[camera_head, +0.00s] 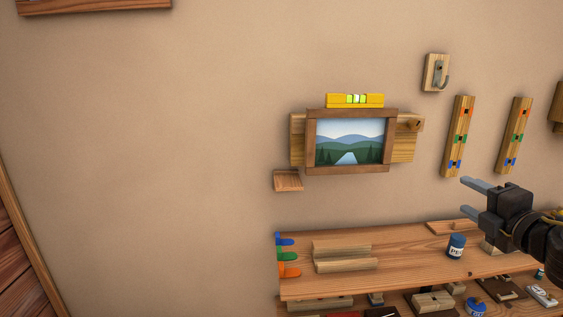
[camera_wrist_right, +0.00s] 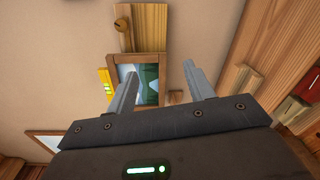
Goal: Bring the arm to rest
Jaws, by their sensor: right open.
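My right gripper (camera_head: 464,196) comes in from the right edge of the head view. Its fingers are apart and point left, in front of the wall above the shelf. Nothing is seen between the fingers in the right wrist view (camera_wrist_right: 160,66), where the framed picture shows beyond them. My left gripper and arm are not in the head view.
The framed picture (camera_head: 348,143) hangs on a wooden board (camera_head: 405,148), with a yellow level (camera_head: 355,100) on top. A shelf (camera_head: 400,274) with a blue jar (camera_head: 456,246) lies below the gripper. Wooden strips (camera_head: 458,137) and a hook (camera_head: 436,73) are on the wall. The left wall is bare.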

